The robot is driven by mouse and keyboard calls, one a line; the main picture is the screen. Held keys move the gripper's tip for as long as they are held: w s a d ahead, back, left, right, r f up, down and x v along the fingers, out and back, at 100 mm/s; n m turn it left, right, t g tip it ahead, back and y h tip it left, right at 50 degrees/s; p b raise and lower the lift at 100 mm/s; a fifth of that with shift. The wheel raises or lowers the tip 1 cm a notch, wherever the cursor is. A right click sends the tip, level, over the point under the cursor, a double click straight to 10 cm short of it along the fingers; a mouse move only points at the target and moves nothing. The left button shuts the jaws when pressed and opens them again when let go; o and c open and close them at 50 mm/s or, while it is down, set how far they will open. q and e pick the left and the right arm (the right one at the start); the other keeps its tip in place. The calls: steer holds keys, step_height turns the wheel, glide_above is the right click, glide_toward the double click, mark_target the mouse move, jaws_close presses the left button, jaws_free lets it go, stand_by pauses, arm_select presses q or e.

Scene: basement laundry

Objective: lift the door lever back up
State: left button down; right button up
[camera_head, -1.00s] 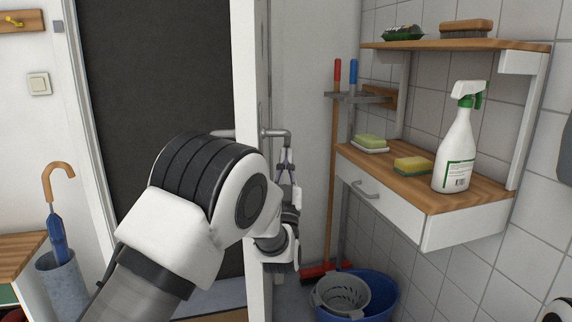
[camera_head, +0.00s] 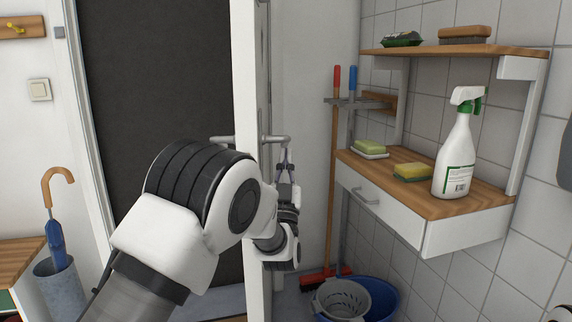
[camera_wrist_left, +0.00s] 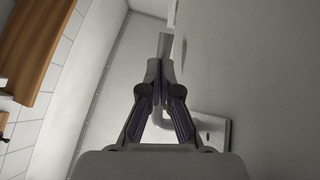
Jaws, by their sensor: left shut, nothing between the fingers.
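The grey metal door lever (camera_head: 275,139) sticks out near the edge of the white door (camera_head: 247,75), and its bar looks about level in the head view. My left gripper (camera_head: 286,153) is shut and empty, its fingertips pointing up just below the lever's outer end. In the left wrist view the closed fingertips (camera_wrist_left: 153,64) overlap the lever bar (camera_wrist_left: 164,45), which passes behind them and appears to bend toward a pale plate on the door. I cannot tell for sure whether they touch.
To the right are a wall shelf with a drawer (camera_head: 380,208), a spray bottle (camera_head: 456,150) and sponges. A red-headed broom (camera_head: 330,200) and blue bucket (camera_head: 385,298) stand behind the door's edge. An umbrella stand (camera_head: 60,285) is at left. A dark opening lies left of the door.

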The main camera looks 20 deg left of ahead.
mark_target(285, 145)
arm_select(q)
steer(key=shift+x, duration=0.9)
steer(key=shift+w+a+r, duration=0.1)
steer(key=shift+w+r, duration=0.15)
steer(key=shift+r, duration=0.2)
steer(key=shift+w+a+r, duration=0.15)
steer(key=shift+w+r, duration=0.05)
steer(key=shift+r, duration=0.35)
steer(key=v, duration=1.2)
